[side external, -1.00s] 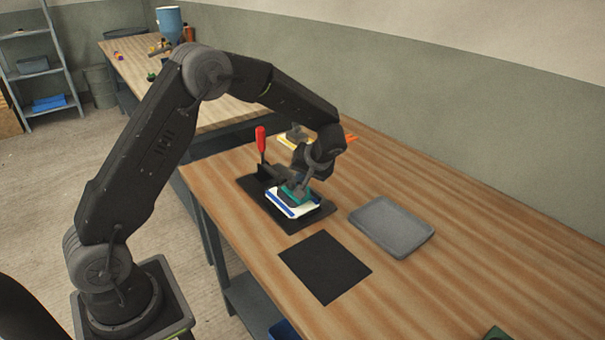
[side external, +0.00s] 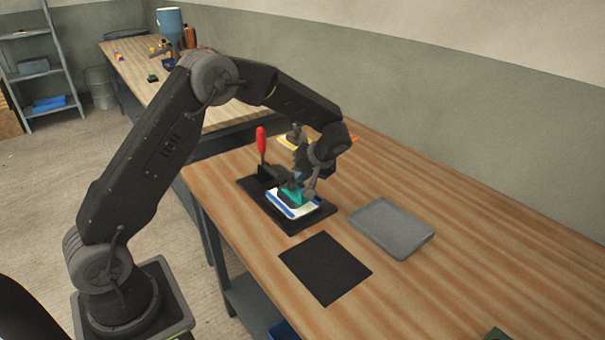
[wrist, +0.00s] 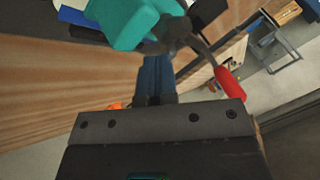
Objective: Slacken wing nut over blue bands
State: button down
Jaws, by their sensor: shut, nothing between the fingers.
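A white mould with blue bands (side external: 282,208) lies on a black base plate (side external: 312,220) on the bench. A teal block (side external: 291,193) sits on top of the mould, and it fills the upper part of the wrist view (wrist: 128,20). A dark fitting (wrist: 172,33) is against the teal block; I cannot tell clearly whether it is the wing nut. A red-handled clamp (side external: 261,140) stands upright at the plate's back left. My gripper (side external: 297,178) is just above the teal block, pointing down. Its fingers are shut and empty, and contact with the fitting cannot be told.
A grey tray (side external: 392,228) lies to the right and a black mat (side external: 325,267) in front. Another mould with yellow bands (side external: 290,143) is behind my wrist. The right end of the bench is mostly clear. A second bench (side external: 140,65) stands behind.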

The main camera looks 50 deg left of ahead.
aim_at(292, 182)
jog(key=shift+w+a+n+g+h, duration=0.1)
jog(key=shift+a+n+g+h, duration=0.1)
jog(key=shift+n+g, duration=0.5)
jog(key=shift+s+a+n+g+h, duration=0.1)
jog(key=shift+a+n+g+h, duration=0.15)
jog(key=shift+n, duration=0.7)
jog(key=shift+w+a+n+g+h, duration=0.1)
jog(key=shift+a+n+g+h, duration=0.1)
jog(key=shift+n+g, duration=0.5)
jog(key=shift+a, duration=0.2)
dwell(1.1)
dwell(0.8)
